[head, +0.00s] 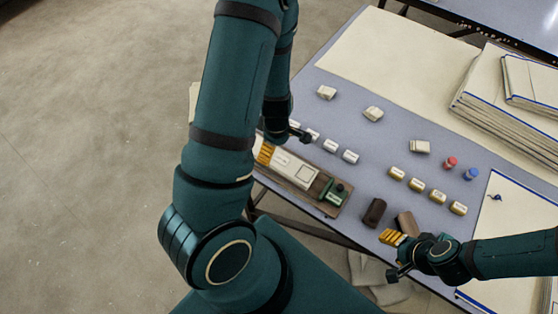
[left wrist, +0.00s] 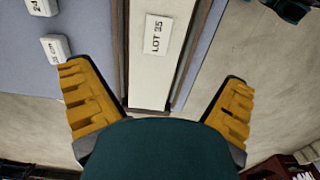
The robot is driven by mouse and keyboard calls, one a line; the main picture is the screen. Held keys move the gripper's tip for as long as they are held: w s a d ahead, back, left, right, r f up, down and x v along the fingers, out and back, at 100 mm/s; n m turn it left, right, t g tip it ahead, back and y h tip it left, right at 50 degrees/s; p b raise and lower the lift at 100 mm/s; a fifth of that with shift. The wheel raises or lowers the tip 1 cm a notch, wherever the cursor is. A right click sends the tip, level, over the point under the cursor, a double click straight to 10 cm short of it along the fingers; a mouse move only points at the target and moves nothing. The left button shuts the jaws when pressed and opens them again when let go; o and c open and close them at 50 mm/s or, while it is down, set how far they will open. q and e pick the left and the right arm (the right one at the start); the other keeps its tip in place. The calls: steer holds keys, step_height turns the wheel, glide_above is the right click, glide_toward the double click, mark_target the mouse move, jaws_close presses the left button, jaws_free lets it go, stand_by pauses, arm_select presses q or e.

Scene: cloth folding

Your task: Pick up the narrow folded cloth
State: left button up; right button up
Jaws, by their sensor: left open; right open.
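A narrow cream strip that looks like the narrow folded cloth (head: 286,166) lies lengthwise in a brown tray (head: 334,207) at the table's near edge. In the left wrist view the cream strip (left wrist: 147,80) bears a label reading LOT 35 (left wrist: 157,35). My left gripper (left wrist: 155,76) is open, its yellow fingers on either side of the strip with gaps between. In the head view my left arm hides much of that gripper and the tray's left end. My right gripper (head: 391,255) is open and empty at the front edge, right of the tray.
A green device (head: 333,191) sits at the tray's right end. Small labelled blocks (head: 397,174), a red cap (head: 450,162) and a blue cap (head: 471,174) stand on the table. Large folded cloth stacks (head: 500,120) lie right. Brown blocks (head: 374,212) are near my right gripper.

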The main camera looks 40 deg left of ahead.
mark_target(278, 158)
arm_select(q)
steer(key=f, duration=0.2)
steer(key=f+b, duration=0.1)
steer(key=f, duration=0.2)
steer(key=f+b, duration=0.1)
steer(key=f, duration=0.1)
steer(key=shift+w+f, duration=0.25)
steer(key=shift+w, duration=0.1)
arm_select(e)
steer(key=f, duration=0.2)
steer(key=shift+s+f, duration=0.3)
steer(key=shift+s, duration=0.05)
arm_select(q)
steer(key=c, duration=1.2)
arm_select(e)
steer(key=shift+r, duration=0.1)
arm_select(q)
steer(key=shift+r, duration=0.1)
